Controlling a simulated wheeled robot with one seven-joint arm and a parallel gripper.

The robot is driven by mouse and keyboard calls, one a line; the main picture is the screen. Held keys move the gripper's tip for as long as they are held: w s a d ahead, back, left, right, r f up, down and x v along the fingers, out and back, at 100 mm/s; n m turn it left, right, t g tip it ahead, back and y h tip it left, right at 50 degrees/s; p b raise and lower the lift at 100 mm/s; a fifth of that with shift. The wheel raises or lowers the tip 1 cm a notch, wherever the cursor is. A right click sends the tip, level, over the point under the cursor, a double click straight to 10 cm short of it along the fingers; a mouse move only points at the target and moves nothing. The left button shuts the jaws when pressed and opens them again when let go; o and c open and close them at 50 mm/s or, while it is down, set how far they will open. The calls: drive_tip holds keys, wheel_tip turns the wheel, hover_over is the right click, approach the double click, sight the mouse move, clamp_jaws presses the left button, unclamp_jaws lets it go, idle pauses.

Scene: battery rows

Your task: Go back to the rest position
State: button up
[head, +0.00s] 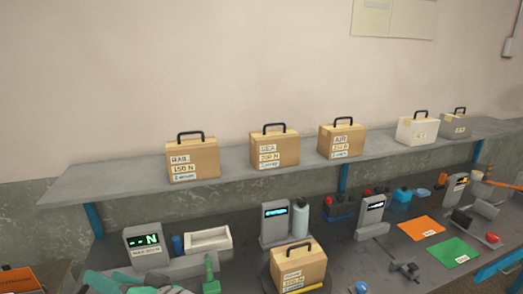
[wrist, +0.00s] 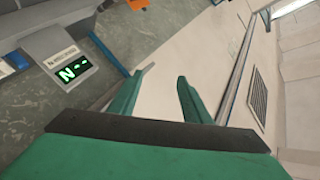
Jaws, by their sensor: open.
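My gripper (wrist: 160,80) shows in the wrist view with its two green fingers apart and nothing between them. Beyond the fingers are a pale wall and floor-like surfaces, tilted in the picture. A force display (head: 147,241) with a green N stands on the bench at the left; a display with a green N (wrist: 72,70) also shows in the wrist view, at the upper left, apart from the fingers.
A grey shelf (head: 105,182) holds cardboard cases marked RAIL (head: 193,158), SEA (head: 274,149) and AIR (head: 342,140), plus a white case (head: 417,130) and a grey case (head: 457,126). Another cardboard case (head: 299,268) stands on the bench below, among displays, a white tray (head: 208,240) and mats.

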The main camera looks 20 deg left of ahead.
drive_tip(key=w+d+m+t, duration=0.8)
drive_tip(key=t, duration=0.3)
drive_tip(key=s+d+f+m+t+h, duration=0.25)
drive_tip(key=d+f+h, duration=0.35)
drive_tip(key=d+f, duration=0.35)
drive_tip(key=s+d+f+m+t+h, duration=0.1)
drive_tip(key=d+f+m+t+h, duration=0.25)
drive_tip(key=d+f+h, duration=0.45)
drive_tip(key=s+d+f+n+g+h, duration=0.1)
drive_tip(key=s+d+f+n, duration=0.1)
drive_tip(key=s+d, duration=0.3)
drive_tip(key=s+d+f+n+g+h, duration=0.1)
drive_tip(key=s+d+f+n, duration=0.1)
drive_tip(key=s+d+f, duration=0.3)
drive_tip(key=s+d+f+n+g, duration=0.1)
drive_tip(key=s+d+f, duration=0.3)
drive_tip(key=s, duration=0.8)
drive_tip(key=shift+d+f+n+h, duration=0.25)
drive_tip(key=shift+d+n+h, duration=0.15)
drive_tip(key=shift+d+n, duration=0.5)
